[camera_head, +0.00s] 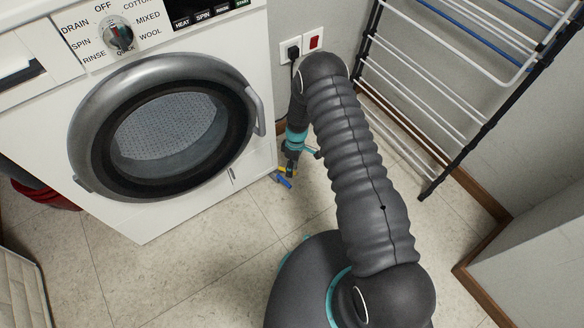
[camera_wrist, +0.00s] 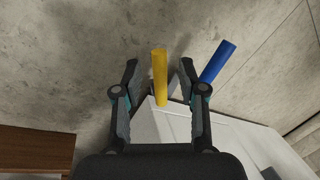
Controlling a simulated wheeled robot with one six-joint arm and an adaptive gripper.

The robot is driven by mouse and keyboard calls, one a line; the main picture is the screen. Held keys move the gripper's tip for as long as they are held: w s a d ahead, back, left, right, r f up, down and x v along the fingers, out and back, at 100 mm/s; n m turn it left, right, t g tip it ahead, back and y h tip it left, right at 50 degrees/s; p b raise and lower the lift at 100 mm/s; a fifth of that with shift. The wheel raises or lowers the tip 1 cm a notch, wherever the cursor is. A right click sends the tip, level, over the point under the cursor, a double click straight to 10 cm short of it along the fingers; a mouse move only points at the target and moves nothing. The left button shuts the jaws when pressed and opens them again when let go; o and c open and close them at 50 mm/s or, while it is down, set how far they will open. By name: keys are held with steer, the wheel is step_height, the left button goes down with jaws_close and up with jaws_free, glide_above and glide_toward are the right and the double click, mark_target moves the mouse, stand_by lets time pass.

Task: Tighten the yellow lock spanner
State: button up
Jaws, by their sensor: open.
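The yellow lock spanner shows as a yellow bar (camera_wrist: 160,76) in the wrist view, upright in the picture. It appears between the two fingers of my gripper (camera_wrist: 159,72), with a gap on each side. My gripper is open and touches neither side of the bar visibly. In the head view a small bit of yellow (camera_head: 288,170) shows low beside the washing machine's right front corner, just below my gripper (camera_head: 291,160). My arm and gripper hide most of that spot. How the spanner joins what is behind it cannot be made out.
A blue bar (camera_wrist: 218,62) slants just right of the yellow one; it also shows in the head view (camera_head: 284,181). The washing machine (camera_head: 205,205) stands left. A drying rack (camera_head: 420,120) leans right, near a plugged wall socket (camera_head: 293,48). Tiled floor (camera_head: 190,260) is clear in front.

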jaws_close()
